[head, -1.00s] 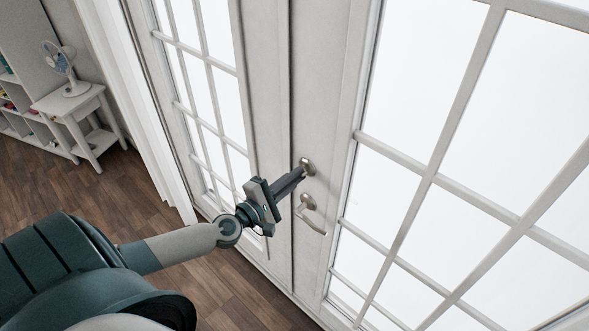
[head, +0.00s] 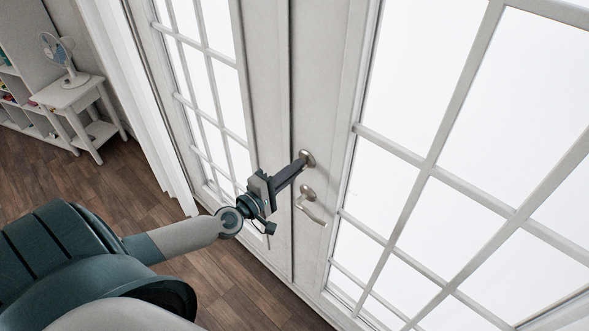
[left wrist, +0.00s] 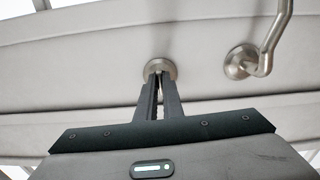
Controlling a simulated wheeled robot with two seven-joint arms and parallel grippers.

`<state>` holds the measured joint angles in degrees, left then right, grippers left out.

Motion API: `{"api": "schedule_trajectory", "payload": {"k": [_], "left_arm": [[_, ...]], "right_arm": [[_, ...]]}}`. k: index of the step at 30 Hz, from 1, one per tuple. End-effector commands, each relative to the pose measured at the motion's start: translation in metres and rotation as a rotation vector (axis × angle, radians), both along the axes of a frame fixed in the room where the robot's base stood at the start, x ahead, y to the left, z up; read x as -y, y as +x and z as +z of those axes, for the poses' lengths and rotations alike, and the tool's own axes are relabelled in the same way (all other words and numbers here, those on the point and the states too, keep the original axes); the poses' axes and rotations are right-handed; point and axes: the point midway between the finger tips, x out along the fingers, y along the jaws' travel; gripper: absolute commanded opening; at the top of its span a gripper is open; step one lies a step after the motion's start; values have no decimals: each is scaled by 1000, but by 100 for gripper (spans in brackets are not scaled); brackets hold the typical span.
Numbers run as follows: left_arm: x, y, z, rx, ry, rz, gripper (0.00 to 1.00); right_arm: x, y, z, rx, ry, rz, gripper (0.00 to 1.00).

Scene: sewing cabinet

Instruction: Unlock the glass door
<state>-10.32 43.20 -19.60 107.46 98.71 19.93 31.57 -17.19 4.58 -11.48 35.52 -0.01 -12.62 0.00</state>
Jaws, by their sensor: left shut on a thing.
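The white glass door (head: 327,130) with several panes fills the middle and right of the head view. A round metal lock (head: 308,158) sits on its frame above a lever handle (head: 311,206). My left gripper (head: 302,163) is at the lock with its fingers shut on it. In the left wrist view the fingers (left wrist: 159,78) meet at the round lock (left wrist: 160,68), and the lever handle (left wrist: 243,62) is to the right, apart from the fingers. The fingertips hide the lock's middle part. My right gripper is not in view.
A second glazed door panel (head: 205,75) stands left of the lock, with a white curtain (head: 135,105) beside it. A small white table (head: 75,95) with a fan (head: 62,58) stands at the far left. The wooden floor (head: 130,195) is clear.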

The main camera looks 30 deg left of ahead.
Motion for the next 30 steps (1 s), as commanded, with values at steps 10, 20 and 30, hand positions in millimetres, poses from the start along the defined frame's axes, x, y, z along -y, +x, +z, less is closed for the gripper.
{"api": "schedule_trajectory", "payload": {"k": [10, 20, 30], "left_arm": [[0, 0, 0, -1, -1, 0, 26], [-2, -10, -3, -2, -1, 0, 26], [-7, -49, -4, -4, 0, 0, 26]], "right_arm": [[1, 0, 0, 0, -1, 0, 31], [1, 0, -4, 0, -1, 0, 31], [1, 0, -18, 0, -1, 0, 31]]}}
